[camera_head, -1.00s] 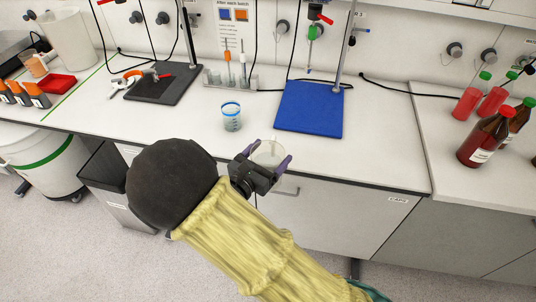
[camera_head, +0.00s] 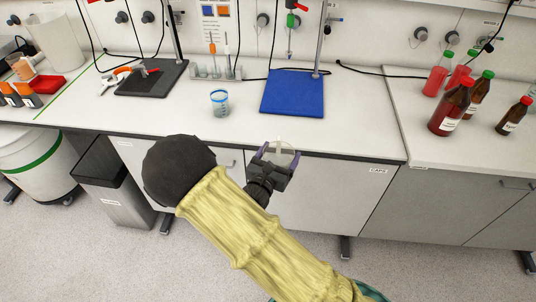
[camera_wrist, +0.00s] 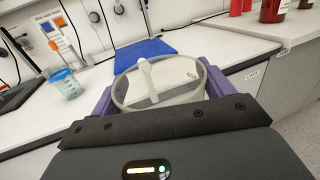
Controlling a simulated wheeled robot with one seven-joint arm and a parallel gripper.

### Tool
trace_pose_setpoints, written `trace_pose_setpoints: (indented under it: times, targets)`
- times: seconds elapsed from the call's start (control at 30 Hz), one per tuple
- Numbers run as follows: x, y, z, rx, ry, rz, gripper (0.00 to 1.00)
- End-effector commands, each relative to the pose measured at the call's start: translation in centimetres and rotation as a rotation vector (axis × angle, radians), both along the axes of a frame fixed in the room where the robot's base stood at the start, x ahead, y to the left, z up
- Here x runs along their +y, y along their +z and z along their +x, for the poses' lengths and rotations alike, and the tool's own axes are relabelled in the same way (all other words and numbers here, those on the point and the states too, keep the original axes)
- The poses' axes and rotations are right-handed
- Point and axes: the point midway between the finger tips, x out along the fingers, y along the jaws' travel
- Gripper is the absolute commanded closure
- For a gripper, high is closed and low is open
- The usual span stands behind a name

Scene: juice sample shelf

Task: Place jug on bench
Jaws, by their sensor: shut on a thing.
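A clear, translucent jug (camera_wrist: 160,92) is held between the purple fingers of my gripper (camera_wrist: 160,95) in the wrist view. Its open top faces up, and a pale handle or bar shows across its mouth. In the head view my gripper (camera_head: 280,155) and the jug (camera_head: 283,151) are at the front edge of the white bench (camera_head: 170,118), in front of the blue mat (camera_head: 293,93). The jug overlaps the bench edge in the picture; I see no clear contact with the bench top. The jug's underside is hidden.
A small blue-rimmed beaker (camera_head: 220,103) stands on the bench left of the blue mat. A black stand base (camera_head: 152,78) and a tube rack (camera_head: 215,72) are farther back. Brown bottles (camera_head: 451,107) stand on the right bench. The front strip between beaker and mat is clear.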

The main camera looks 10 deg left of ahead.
Motion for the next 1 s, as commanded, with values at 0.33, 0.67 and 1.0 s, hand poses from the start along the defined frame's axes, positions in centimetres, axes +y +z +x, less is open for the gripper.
trace_pose_setpoints:
  times: [0.33, 0.67, 1.0]
  targets:
    - [-6.3, -4.6, 2.5, 0.003, 0.094, -0.009, 0.79]
    - [-11.4, -9.1, 3.2, 0.003, 0.191, -0.007, 0.79]
    - [-15.9, -13.4, 2.5, 0.003, 0.278, -0.006, 0.79]
